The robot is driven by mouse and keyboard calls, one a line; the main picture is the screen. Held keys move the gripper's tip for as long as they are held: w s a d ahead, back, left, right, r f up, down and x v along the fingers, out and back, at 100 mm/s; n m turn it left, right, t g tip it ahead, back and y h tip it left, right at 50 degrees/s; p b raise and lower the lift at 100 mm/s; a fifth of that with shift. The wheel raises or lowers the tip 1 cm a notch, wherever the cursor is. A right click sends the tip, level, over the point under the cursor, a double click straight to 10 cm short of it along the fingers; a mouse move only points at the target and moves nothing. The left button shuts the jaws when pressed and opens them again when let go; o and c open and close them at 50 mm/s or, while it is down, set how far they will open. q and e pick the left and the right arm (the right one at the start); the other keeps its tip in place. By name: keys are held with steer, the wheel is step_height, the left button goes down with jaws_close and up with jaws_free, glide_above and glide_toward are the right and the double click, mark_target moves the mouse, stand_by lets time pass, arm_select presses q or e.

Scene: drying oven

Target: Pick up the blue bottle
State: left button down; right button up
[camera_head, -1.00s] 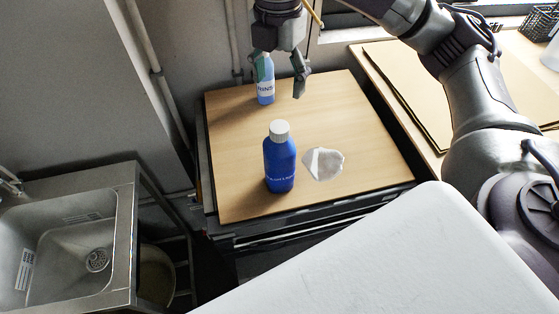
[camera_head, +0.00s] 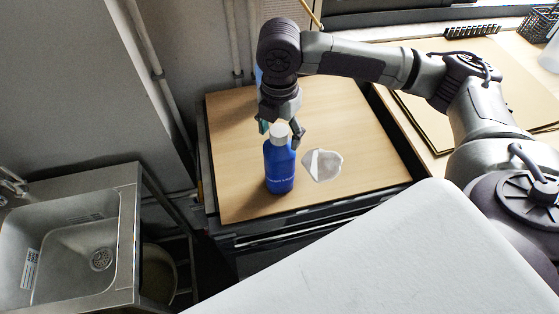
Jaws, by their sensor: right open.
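The blue bottle (camera_head: 280,170) with a white cap stands upright on the wooden tabletop (camera_head: 235,190), left of a crumpled whitish item. My right gripper (camera_head: 281,133) is open and points down at the bottle's top. Its fingers appear on either side of the white cap; I cannot tell whether they touch it. A lighter blue bottle behind is almost wholly hidden by my right arm. My left gripper is not in view.
A crumpled whitish item (camera_head: 322,165) lies close right of the bottle. A metal sink (camera_head: 75,245) stands at the left. Flat tan boards (camera_head: 505,85) lie on the surface at the right. The tabletop's front left is clear.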

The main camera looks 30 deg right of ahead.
jaws_close()
stand_by(0.4)
steer(key=shift+w+r, duration=0.1)
